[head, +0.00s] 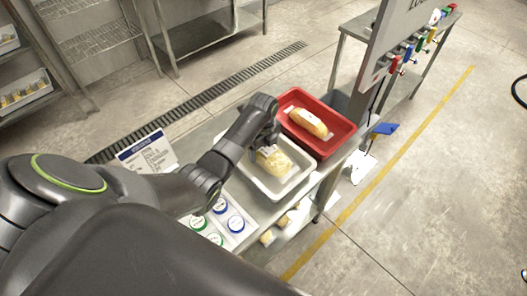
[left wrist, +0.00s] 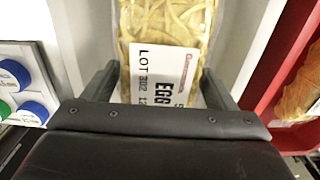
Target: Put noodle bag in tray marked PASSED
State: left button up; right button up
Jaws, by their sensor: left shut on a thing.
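The noodle bag (head: 273,163) is a clear pack of pale yellow noodles with a white label. In the left wrist view the noodle bag (left wrist: 165,25) lies between my fingers, and its label reads LOT 302 and EGG. My left gripper (head: 266,146) is shut on its near end, pointing down over the white tray (head: 290,184). The bag is within the white tray's outline; I cannot tell whether it touches the tray floor. No PASSED mark is readable on either tray. My right gripper is not in view.
A red tray (head: 346,137) beside the white one holds an orange-yellow pack (head: 308,123). A grey post (head: 375,70) rises behind the red tray.

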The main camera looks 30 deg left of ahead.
pick_arm(q)
jog(key=shift+f, duration=1.15)
jog(key=o, duration=1.3)
jog(key=shift+f, duration=0.1)
jog(key=shift+o, duration=0.2)
notch_tip(320, 180, up, 12)
jog(key=shift+r+b, duration=0.15)
jog(key=shift+b, duration=0.45)
